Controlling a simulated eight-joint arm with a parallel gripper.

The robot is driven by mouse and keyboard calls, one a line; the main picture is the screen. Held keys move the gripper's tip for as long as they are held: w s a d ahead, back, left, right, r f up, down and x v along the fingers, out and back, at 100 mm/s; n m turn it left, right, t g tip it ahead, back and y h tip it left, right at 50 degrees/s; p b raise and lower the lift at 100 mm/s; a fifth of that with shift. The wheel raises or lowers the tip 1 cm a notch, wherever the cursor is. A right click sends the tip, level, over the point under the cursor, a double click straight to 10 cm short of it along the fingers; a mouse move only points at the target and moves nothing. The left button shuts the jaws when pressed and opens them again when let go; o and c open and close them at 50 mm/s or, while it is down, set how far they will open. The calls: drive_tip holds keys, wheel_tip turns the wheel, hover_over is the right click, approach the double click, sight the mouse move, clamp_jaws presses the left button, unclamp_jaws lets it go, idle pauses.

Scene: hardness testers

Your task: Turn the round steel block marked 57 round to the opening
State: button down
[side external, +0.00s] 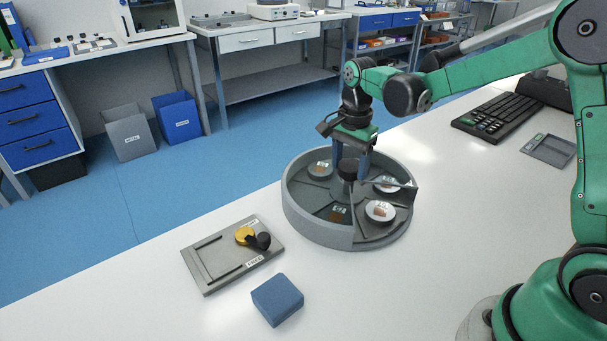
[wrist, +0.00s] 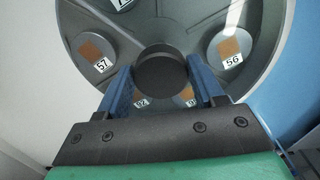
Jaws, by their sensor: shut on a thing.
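A round grey carousel (side external: 300,212) stands on the white bench, with several round steel blocks in its compartments. The steel block marked 57 (wrist: 93,52) lies left of the hub in the wrist view; I cannot read which block it is in the side view. My gripper (side external: 351,168) points down over the middle of the carousel. Its blue fingers are shut on the black central knob (wrist: 160,76), one on each side. The carousel's opening seems to be at the front right in the side view, where a pale block (side external: 380,211) shows. A block marked 56 (wrist: 230,50) lies right of the hub.
A grey tray (side external: 215,270) with a yellow disc (side external: 244,235) and a black knob-like piece lies left of the carousel. A blue block (side external: 277,299) sits in front. A keyboard (side external: 497,118) and a small grey device (side external: 549,150) lie at right.

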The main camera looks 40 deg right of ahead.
sight(349, 166)
idle(0.6)
drive_tip(key=shift+c, duration=0.5)
unclamp_jaws()
drive_tip(key=shift+r, duration=2.85)
drive_tip(key=s+a+n+t, duration=0.2)
drive_tip(key=s+n, duration=0.3)
drive_tip(key=n, duration=0.3)
drive_tip(key=s+a+n+t, duration=0.2)
drive_tip(key=s+n+t, duration=0.3)
drive_tip(key=n, duration=0.3)
drive_tip(key=shift+a+r, duration=0.3)
drive_tip(key=shift+r, duration=0.15)
